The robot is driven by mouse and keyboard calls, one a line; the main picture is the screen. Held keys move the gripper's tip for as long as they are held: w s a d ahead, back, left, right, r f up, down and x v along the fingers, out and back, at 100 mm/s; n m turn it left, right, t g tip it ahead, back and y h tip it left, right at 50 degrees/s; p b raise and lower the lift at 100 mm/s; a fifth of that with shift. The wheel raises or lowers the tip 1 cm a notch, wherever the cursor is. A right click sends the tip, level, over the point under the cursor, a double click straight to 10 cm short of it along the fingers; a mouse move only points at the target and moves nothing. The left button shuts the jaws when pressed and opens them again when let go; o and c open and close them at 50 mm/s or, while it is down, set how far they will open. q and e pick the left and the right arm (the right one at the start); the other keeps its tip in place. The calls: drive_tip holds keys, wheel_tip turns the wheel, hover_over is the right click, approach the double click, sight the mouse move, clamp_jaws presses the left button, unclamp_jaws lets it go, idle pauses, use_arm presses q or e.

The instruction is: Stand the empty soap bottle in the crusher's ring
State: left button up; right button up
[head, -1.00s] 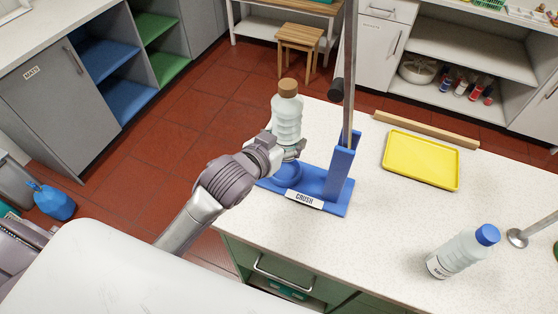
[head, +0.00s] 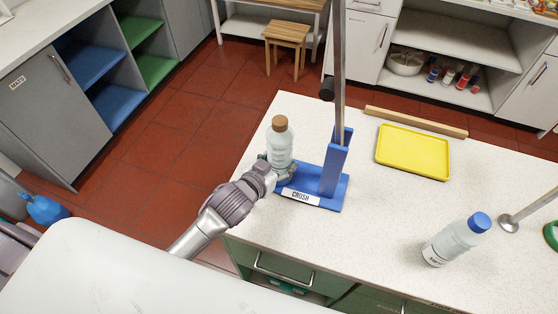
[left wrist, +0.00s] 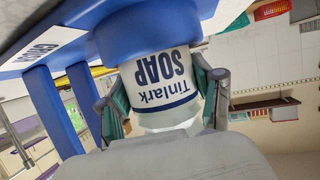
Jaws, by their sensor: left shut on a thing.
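The soap bottle (head: 280,145), pale and ribbed with a brown cap, stands about upright in my left gripper (head: 277,170) at the left end of the blue crusher (head: 334,170). In the left wrist view, which is upside down, the bottle (left wrist: 162,85) shows its "Tinlark SOAP" label between the two fingers of my left gripper (left wrist: 163,100). The crusher's blue ring (left wrist: 150,30) hides the bottle's bottom end, which appears inside it. Whether the bottle rests on the floor of the ring is hidden. My right gripper is not in view.
The crusher's tall metal lever (head: 339,75) rises to the right of the bottle. A yellow tray (head: 413,172) and a wooden strip (head: 415,121) lie behind on the counter. A blue-capped bottle (head: 450,243) stands at the right. The counter's middle is clear.

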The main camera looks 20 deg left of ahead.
use_arm(q)
drive_tip(key=shift+f, duration=0.15)
drive_tip(key=o, duration=1)
drive_tip(key=shift+c, duration=0.2)
drive_tip(key=shift+r, duration=0.25)
drive_tip(key=b+v, duration=0.2)
drive_tip(key=v, duration=1)
